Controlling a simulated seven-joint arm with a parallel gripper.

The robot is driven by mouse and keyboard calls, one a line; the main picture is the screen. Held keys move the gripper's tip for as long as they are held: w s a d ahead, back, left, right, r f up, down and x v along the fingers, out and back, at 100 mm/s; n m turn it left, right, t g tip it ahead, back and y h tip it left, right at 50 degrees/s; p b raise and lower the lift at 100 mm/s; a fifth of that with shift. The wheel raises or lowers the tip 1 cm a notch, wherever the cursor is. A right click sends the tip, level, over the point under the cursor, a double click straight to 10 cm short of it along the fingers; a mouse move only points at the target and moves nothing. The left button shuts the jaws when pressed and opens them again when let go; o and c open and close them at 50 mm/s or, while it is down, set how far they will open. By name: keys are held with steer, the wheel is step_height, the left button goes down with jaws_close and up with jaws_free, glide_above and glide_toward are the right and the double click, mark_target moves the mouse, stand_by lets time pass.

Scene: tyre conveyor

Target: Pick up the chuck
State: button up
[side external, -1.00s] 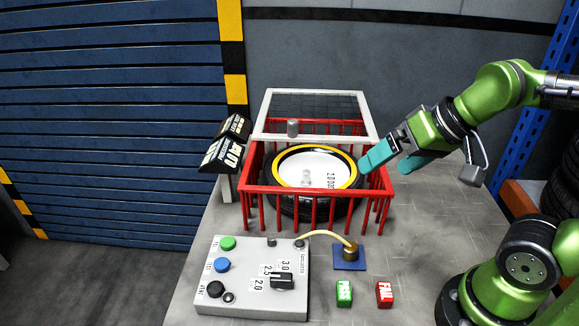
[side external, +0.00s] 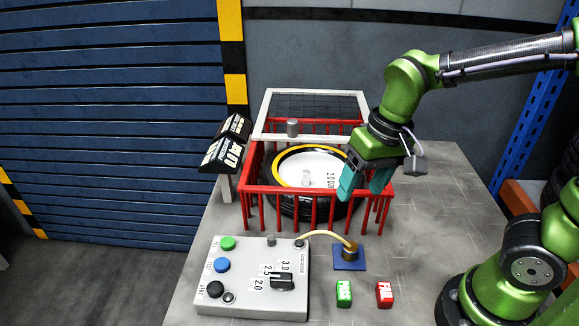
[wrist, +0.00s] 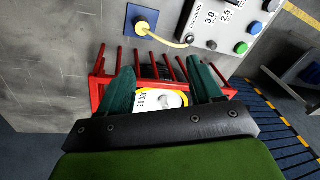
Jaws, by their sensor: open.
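The chuck (side external: 350,251) is a small brass-coloured piece on a blue pad, joined by a yellow hose (side external: 325,234) to the control box. In the wrist view the chuck (wrist: 142,27) shows near the top, on its blue pad (wrist: 148,14). My gripper (side external: 364,194) is open and empty, its teal fingers pointing down over the right part of the red cage, above and behind the chuck. In the wrist view the fingers of my gripper (wrist: 162,82) are spread apart, with cage bars and the wheel behind them.
The red cage (side external: 262,190) encloses a tyre with a white, yellow-ringed wheel (side external: 318,163). The control box (side external: 240,290) with buttons and a dial stands front left. Green (side external: 344,293) and red (side external: 385,294) blocks lie in front of the pad. The table's right side is clear.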

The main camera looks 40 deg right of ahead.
steer(key=g, duration=0.1)
steer(key=m+h, duration=0.1)
steer(key=m, duration=0.1)
glide_above(351, 246)
steer(key=shift+g, duration=0.4)
steer(key=f, duration=1.2)
steer(key=shift+a, duration=0.4)
steer(key=shift+d+f, duration=0.25)
steer(key=shift+f, duration=1.1)
steer(key=shift+d+f, duration=0.2)
steer(key=shift+f, duration=1.15)
steer(key=c, duration=1.2)
